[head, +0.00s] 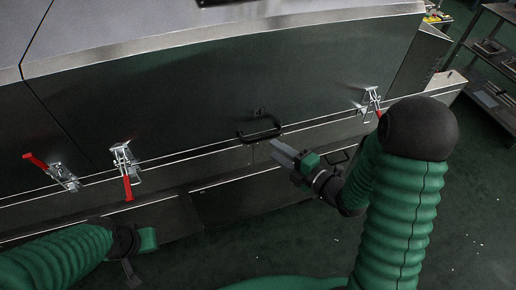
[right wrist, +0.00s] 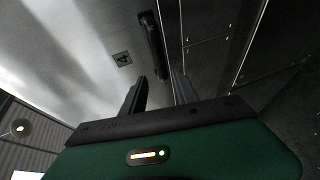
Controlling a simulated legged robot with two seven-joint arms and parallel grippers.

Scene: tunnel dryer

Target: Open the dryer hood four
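The dryer hood marked 4 (head: 200,105) is a dark metallic panel and looks closed against the lower body. Its black bar handle (head: 260,133) sits below the number; it also shows in the right wrist view (right wrist: 150,48). My right gripper (head: 277,150) is just below and right of the handle, apart from it. In the right wrist view its two fingers (right wrist: 159,88) are apart and empty, with the handle beyond them. Two latches flank the handle, a left one (head: 124,160) with its red lever hanging down and a right one (head: 371,103). My left gripper (head: 138,262) is low at left, its fingers unclear.
Another latch (head: 62,176) with its red lever pointing up and left is on the panel at far left. A metal shelf rack (head: 490,50) stands at the far right. The dark green floor (head: 300,240) in front is mostly clear.

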